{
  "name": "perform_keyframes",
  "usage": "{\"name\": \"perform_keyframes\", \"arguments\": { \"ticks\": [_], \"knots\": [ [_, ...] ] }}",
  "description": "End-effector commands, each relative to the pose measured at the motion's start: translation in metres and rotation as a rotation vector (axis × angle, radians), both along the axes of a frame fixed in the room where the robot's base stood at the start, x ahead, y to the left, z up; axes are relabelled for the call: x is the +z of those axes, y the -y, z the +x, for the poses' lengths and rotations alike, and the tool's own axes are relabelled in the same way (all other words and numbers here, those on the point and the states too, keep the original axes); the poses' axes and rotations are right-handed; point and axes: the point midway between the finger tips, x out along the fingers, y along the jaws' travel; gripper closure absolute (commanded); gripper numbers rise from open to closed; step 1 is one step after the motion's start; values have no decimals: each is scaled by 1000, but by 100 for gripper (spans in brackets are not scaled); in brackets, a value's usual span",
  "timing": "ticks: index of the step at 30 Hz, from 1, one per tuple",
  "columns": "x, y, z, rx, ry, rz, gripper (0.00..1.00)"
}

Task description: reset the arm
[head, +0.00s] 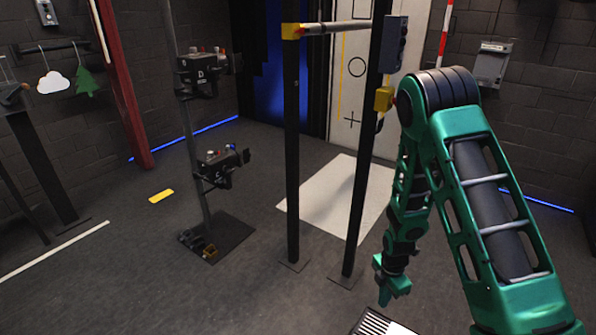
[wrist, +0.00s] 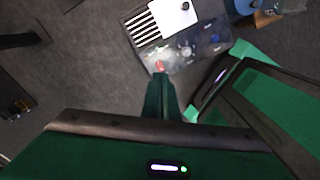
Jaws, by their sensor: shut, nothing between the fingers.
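My green arm fills the right of the head view, bent at a dark elbow joint with its forearm hanging down. My gripper (head: 385,290) points down near the bottom of the picture, shut and empty, above the floor. In the wrist view my gripper (wrist: 161,75) shows as a narrow green shape with its fingers together. Nothing is held between them.
A black stand with button boxes (head: 215,170) stands left of centre. Two dark posts carry a bar (head: 335,27) near my arm. A white mat (head: 325,200) lies behind the posts. A cloud sign (head: 53,83) and a tree sign (head: 86,82) hang at left.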

Motion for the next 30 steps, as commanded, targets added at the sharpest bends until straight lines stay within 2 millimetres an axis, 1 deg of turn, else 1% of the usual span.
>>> {"name": "perform_keyframes", "arguments": {
  "ticks": [1,5,9,14,15,17,21,26,30],
  "knots": [
    [21,9,3,-76,11,-2,100],
    [69,30,0,-285,17,-14,100],
    [117,52,-11,-509,25,-24,100],
    [169,77,-30,-771,33,-32,100],
    [182,82,-36,-837,35,-32,100],
    [200,91,-46,-936,40,-35,100],
    [239,108,-73,-1169,46,-38,100],
    [280,124,-109,-1436,52,-35,100],
    [310,134,-145,-1669,53,-31,100]
  ]
}}
